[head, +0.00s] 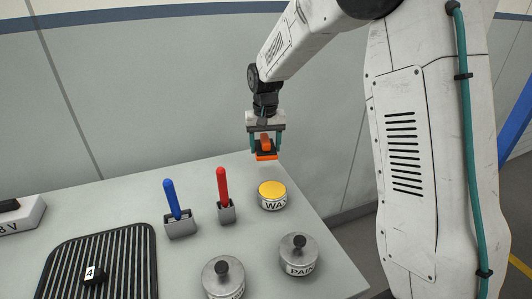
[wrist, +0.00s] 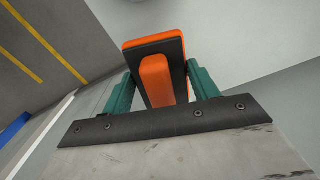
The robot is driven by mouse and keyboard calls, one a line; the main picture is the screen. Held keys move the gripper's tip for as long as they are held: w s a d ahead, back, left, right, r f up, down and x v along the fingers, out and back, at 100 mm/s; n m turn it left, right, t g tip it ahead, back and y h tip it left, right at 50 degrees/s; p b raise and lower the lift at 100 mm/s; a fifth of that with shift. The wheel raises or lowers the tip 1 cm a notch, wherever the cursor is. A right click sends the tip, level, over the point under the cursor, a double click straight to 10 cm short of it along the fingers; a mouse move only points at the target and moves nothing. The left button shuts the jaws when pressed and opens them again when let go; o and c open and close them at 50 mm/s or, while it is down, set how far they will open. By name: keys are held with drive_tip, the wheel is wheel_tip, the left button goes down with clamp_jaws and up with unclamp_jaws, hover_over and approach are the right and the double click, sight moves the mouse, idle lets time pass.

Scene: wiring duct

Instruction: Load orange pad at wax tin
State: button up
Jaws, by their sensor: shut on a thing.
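My gripper (head: 265,139) is shut on the orange pad (head: 266,156), a block with a black layer and an orange handle. The pad also fills the upper middle of the wrist view (wrist: 153,44), its handle between the teal fingers (wrist: 158,88). I hold it in the air above the far end of the table. The wax tin (head: 272,195) is round and metal with a yellow top, labelled "WA" as far as it shows. It stands on the table nearer the camera, below the pad in the head view, apart from it.
A blue-handled tool (head: 172,199) and a red-handled tool (head: 223,190) stand in grey holders left of the tin. Two knobbed tins stand in front, one marked "PAIN" (head: 299,256), the other (head: 223,278) partly cut off.

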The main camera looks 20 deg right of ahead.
sight(272, 190)
drive_tip(key=s+a+r+n, duration=0.2)
drive_tip(key=s+a+n, duration=0.1)
drive_tip(key=s, duration=0.9)
drive_tip(key=shift+w+d+f, duration=0.15)
drive_tip(key=shift+f, duration=1.25)
drive_tip(key=shift+w+d+f, duration=0.1)
drive_tip(key=shift+f, duration=1.3)
drive_tip(key=shift+f, duration=0.55)
wheel_tip(272, 190, up, 7)
idle(0.7)
